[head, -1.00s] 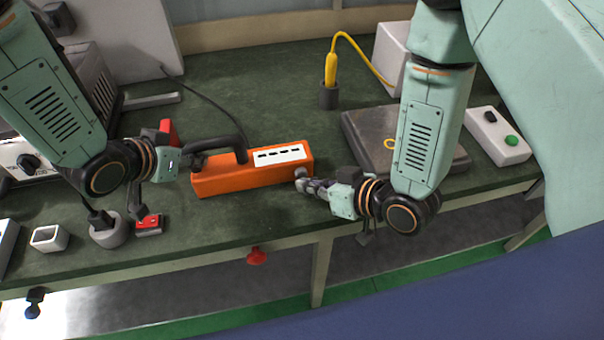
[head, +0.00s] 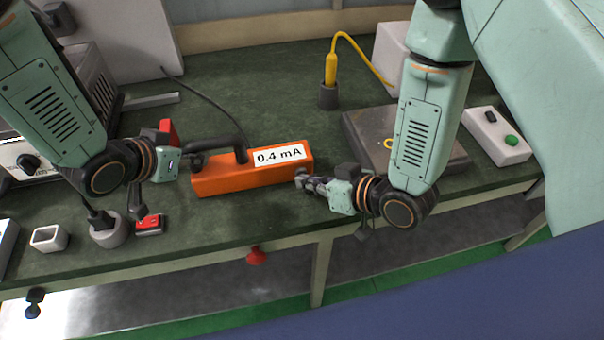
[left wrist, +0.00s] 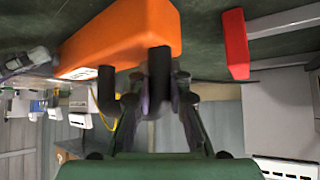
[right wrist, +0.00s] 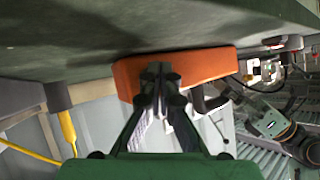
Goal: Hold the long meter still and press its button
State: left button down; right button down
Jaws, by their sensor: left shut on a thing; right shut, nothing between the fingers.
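The long meter is an orange box (head: 235,181) lying on the green bench, with a black handle (head: 222,143) at its left. Its white display (head: 279,156) reads "0.4 mA". My left gripper (head: 193,162) is shut on the meter's black handle; the left wrist view shows the fingers (left wrist: 160,85) at the handle's dark post, beside the orange body (left wrist: 125,40). My right gripper (head: 302,178) is shut and empty at the meter's right end. In the right wrist view its fingertips (right wrist: 157,75) overlap the orange end (right wrist: 205,65). The button is hidden; I cannot tell whether they touch.
A dark plate (head: 365,130) lies behind my right arm. A yellow probe stands in a dark holder (head: 328,97). A box with a green button (head: 497,136) is at the right. A grey round holder (head: 108,232) and small red block (head: 149,226) are front left.

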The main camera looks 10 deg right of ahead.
dwell(0.6)
jog(key=shift+s, duration=0.9)
jog(key=shift+s+r, duration=0.1)
jog(key=shift+s, duration=2.4)
pick_arm(q)
jog(key=c, duration=1.2)
grip_release()
